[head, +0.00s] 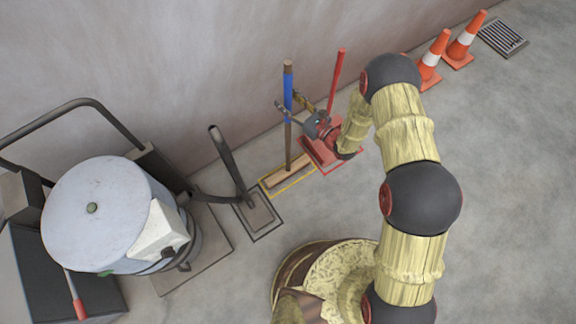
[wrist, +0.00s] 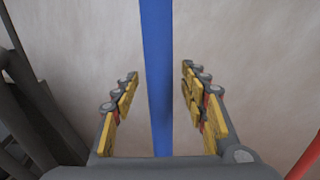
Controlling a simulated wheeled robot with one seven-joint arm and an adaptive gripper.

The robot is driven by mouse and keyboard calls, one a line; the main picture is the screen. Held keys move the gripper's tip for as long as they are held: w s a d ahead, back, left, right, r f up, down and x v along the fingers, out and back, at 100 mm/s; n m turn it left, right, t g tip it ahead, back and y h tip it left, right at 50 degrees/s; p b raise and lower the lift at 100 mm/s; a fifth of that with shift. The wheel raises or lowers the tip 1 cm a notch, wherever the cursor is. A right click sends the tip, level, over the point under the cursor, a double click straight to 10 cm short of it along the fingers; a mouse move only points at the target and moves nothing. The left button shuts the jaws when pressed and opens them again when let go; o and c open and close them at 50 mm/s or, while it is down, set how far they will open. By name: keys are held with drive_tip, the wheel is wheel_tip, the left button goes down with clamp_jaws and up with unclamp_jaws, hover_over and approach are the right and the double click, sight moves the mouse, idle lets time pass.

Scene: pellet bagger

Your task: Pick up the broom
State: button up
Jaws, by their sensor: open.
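The broom (head: 288,130) stands upright near the wall in the head view. It has a brown top, a blue grip section and a wide wooden head (head: 288,175) on the floor inside a yellow outline. In the wrist view its blue handle (wrist: 157,70) runs vertically between the fingers. My gripper (head: 291,103) is open at the height of the blue section, with a finger on either side of the handle. In the wrist view my gripper (wrist: 159,95) shows a gap between each finger and the handle. The broom's head is outside the wrist view.
A red-handled tool (head: 337,80) stands in a red outline just right of the broom. A dark upright tool (head: 228,160) stands in a black outline to the left. A large grey drum machine (head: 110,215) is further left. Orange cones (head: 466,40) stand at the far right.

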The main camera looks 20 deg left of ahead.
drive_tip(key=shift+c, duration=0.9)
clamp_jaws()
